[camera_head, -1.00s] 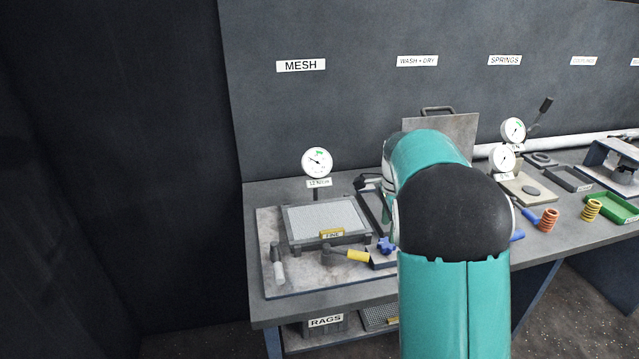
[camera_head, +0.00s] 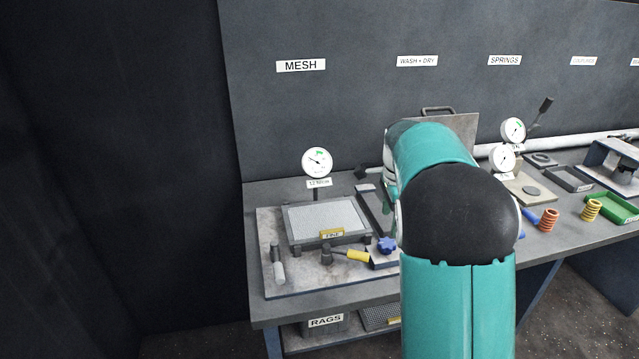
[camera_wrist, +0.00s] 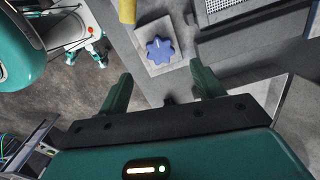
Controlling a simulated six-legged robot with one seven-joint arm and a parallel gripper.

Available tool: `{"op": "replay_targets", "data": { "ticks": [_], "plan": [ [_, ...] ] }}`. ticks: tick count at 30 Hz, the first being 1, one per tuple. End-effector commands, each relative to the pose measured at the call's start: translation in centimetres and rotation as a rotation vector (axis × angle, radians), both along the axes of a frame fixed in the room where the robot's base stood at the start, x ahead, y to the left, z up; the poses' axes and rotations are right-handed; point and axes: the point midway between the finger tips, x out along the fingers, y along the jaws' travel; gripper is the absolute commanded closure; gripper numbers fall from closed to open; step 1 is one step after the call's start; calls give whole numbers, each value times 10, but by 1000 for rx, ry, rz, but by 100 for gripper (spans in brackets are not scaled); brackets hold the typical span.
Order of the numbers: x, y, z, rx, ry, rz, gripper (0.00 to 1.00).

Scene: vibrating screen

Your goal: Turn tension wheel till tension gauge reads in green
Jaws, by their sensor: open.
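The blue lobed tension wheel (camera_head: 386,245) sits on a small block at the right front corner of the mesh station. In the wrist view the wheel (camera_wrist: 160,49) lies ahead of and between my fingers, apart from them. My gripper (camera_wrist: 160,85) is open with nothing between its green fingers. In the head view my arm hides the gripper. The round white tension gauge (camera_head: 316,162) stands on a post behind the mesh frame. It has a green zone near the top, and its needle appears to point left of that zone.
The mesh frame (camera_head: 328,217) lies on a metal plate with a yellow-handled lever (camera_head: 350,255) and a grey-handled lever (camera_head: 278,268). Springs (camera_head: 549,219), other gauges (camera_head: 502,157) and a green tray (camera_head: 612,207) are farther right. Open floor lies in front of the bench.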

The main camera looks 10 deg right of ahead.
Motion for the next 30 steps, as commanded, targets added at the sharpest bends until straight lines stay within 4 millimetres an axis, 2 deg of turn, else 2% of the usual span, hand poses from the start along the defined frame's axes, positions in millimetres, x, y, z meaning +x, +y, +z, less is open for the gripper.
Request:
{"op": "replay_targets", "data": {
  "ticks": [12, 25, 30],
  "plan": [
    [0, 0, 38, -1, -2, 0, 33],
    [0, 0, 45, 1, -1, -1, 33],
    [0, -2, 58, 3, -2, -2, 33]
  ]
}}
